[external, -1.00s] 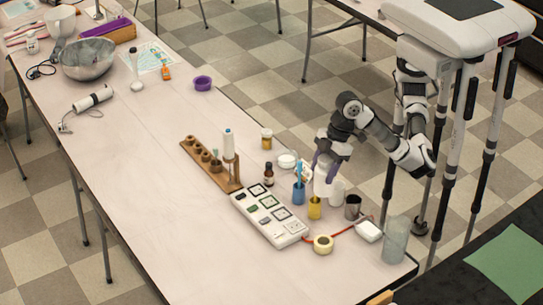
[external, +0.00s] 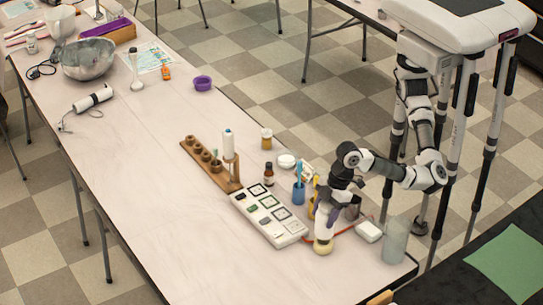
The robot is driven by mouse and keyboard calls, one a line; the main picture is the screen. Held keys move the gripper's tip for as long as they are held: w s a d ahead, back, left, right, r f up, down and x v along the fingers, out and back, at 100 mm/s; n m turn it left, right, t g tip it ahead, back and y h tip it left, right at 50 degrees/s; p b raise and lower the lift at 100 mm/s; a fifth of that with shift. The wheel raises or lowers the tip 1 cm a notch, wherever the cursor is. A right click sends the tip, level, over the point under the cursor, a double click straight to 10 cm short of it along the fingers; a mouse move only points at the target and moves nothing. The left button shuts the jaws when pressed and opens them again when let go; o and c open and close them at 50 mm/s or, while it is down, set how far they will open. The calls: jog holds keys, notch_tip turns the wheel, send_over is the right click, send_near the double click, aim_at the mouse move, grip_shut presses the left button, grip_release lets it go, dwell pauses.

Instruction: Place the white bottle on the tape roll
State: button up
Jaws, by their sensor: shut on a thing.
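My gripper (external: 331,208) is shut on the white bottle (external: 322,231) near the table's right end. The bottle is about upright, its upper part partly hidden by the gripper. The pale yellow tape roll (external: 323,247) lies flat on the table directly under the bottle. The bottle's base overlaps the roll in this view. I cannot tell whether it rests on the roll or hangs just above it.
A blue cup (external: 298,193), a white box (external: 369,231) with a red cord and a clear cylinder (external: 395,240) stand nearby. A wooden rack (external: 211,163) is further left. The table's front middle is clear.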

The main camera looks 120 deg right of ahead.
aim_at(324, 221)
jog(key=shift+f, duration=1.5)
jog(key=shift+f, duration=0.15)
jog(key=o, duration=1.1)
jog(key=shift+o, duration=0.2)
